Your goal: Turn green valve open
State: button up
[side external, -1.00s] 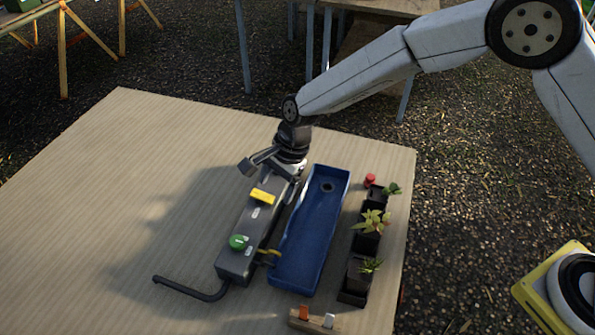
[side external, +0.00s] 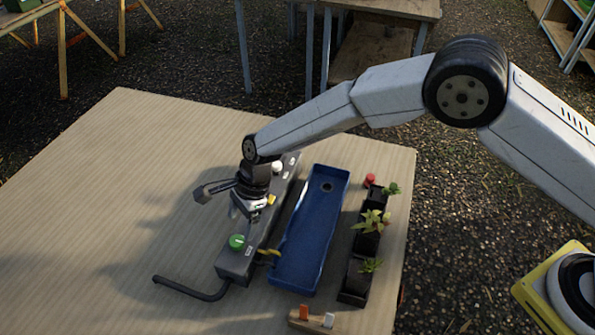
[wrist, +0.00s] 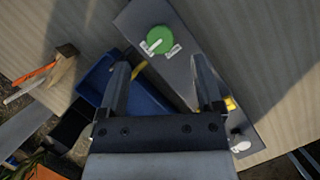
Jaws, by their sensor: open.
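The green valve (side external: 237,242) is a round knob with a white pointer bar, on top of a long grey box (side external: 236,268) near its front end. In the wrist view the green valve (wrist: 160,40) lies ahead of the fingertips, with small labels beside it that are too blurred to read. My gripper (side external: 240,215) hangs over the box just behind the green valve, apart from it. In the wrist view my gripper (wrist: 162,68) is open and empty, its two fingers spread. A yellow valve (side external: 271,200) is partly hidden by my gripper, and a white one (side external: 277,167) sits farther back.
A blue trough (side external: 279,275) stands right of the box, with yellow spouts between them. Black plant pots (side external: 353,287) and a red item (side external: 370,180) are farther right. A wooden holder (side external: 299,322) is in front. The table's left (side external: 110,200) is clear.

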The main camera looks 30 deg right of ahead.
aim_at(237, 241)
jog(key=shift+x, duration=2.8)
grip_shut()
jog(key=shift+n, duration=0.4)
jog(key=n+g, duration=0.1)
jog(key=n, duration=0.2)
jog(key=n+g+h, duration=0.1)
jog(key=n, duration=0.2)
jog(key=shift+g, duration=0.3)
jog(key=n+h, duration=0.1)
jog(key=n, duration=0.3)
jog(key=shift+g+h, duration=0.3)
jog(key=shift+h, duration=0.1)
jog(key=shift+n+h, duration=0.4)
jog(key=shift+n, duration=1)
jog(key=shift+g, duration=0.3)
